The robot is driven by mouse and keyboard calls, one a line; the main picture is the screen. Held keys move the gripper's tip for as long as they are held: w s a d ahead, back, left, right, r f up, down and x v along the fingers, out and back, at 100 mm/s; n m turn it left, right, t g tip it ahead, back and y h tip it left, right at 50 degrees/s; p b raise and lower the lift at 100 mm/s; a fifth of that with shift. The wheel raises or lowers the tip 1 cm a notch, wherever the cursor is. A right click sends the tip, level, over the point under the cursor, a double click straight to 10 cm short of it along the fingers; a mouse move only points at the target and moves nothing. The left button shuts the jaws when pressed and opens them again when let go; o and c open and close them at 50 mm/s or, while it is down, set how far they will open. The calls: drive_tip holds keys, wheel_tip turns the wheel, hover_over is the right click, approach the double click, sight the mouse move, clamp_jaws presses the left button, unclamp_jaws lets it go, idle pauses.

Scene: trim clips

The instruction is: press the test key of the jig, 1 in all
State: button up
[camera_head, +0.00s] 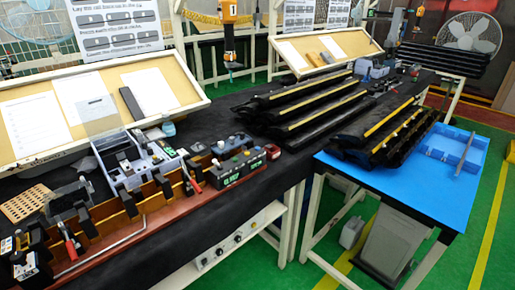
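The jig (150,215) is a long reddish-brown base with an upright rail and black clamps, running along the front of the black-covered bench at left. Two of its levers have red grips, one at the left (71,247) and one near the middle (196,187). At its right end sits a dark box (237,172) with small green lit displays on its front and several coloured buttons on top. Which button is the test key is too small to tell. My gripper is not in view, and nothing is seen touching the box.
Grey bins (150,165) stand behind the jig. A yellow-and-black tool (229,30) hangs above the bench. Black trim strips (305,105) lie stacked to the right of the box. A blue-topped table (400,185) holds more strips and a blue tray (455,147). Green floor shows at the front right.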

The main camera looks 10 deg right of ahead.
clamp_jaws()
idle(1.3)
